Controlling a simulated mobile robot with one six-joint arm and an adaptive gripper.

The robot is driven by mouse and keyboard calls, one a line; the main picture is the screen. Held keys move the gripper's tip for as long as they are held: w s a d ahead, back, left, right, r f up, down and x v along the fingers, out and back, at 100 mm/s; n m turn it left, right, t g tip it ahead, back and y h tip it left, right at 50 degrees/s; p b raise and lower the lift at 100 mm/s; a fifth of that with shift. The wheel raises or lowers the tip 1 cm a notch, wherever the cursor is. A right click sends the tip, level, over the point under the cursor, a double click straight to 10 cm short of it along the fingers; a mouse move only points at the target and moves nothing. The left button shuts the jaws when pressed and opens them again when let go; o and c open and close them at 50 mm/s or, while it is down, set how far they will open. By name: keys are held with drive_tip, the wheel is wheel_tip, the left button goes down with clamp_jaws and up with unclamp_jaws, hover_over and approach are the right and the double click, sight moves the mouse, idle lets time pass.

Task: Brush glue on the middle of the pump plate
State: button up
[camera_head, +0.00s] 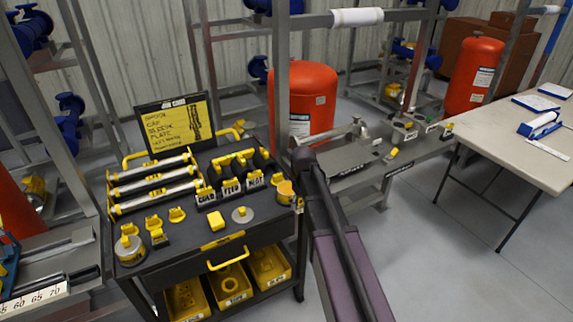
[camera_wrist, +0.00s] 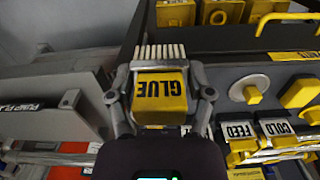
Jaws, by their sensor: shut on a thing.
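In the wrist view my gripper (camera_wrist: 160,92) is shut on the glue brush (camera_wrist: 163,98), a yellow block lettered GLUE upside down. Its pale bristles (camera_wrist: 160,52) point to the top of the picture and appear free of contact. In the head view my arm hides the fingers and brush near the cart's right edge. The pump plate (camera_head: 358,157) appears as a grey surface on the steel frame right of the arm. In the wrist view, a grey part at left bears a partly cut-off "PUMP PLA" label (camera_wrist: 20,106). I cannot see any glue on it.
The tool cart (camera_head: 200,237) holds silver tubes (camera_head: 150,180), labelled yellow holders and a disc (camera_head: 242,214). A yellow round pot (camera_head: 285,192) stands at its right corner. An orange tank (camera_head: 303,98) stands behind. A table (camera_head: 500,140) is at right; the floor between is clear.

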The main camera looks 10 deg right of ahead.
wheel_tip(320, 180, up, 6)
drive_tip(key=p, duration=0.6)
hover_over(288, 188)
drive_tip(key=shift+m, duration=0.4)
drive_tip(key=shift+f+b, duration=0.15)
drive_tip(key=shift+b, duration=0.25)
wheel_tip(288, 188, down, 6)
drive_tip(key=b, duration=0.5)
drive_tip(key=shift+r+b, duration=0.25)
drive_tip(key=shift+b, duration=0.05)
drive_tip(key=shift+s+f+b, duration=0.1)
drive_tip(key=shift+f+b, duration=0.45)
idle(1.1)
idle(0.9)
wheel_tip(288, 188, up, 7)
drive_tip(key=p, duration=0.7)
idle(0.4)
idle(0.7)
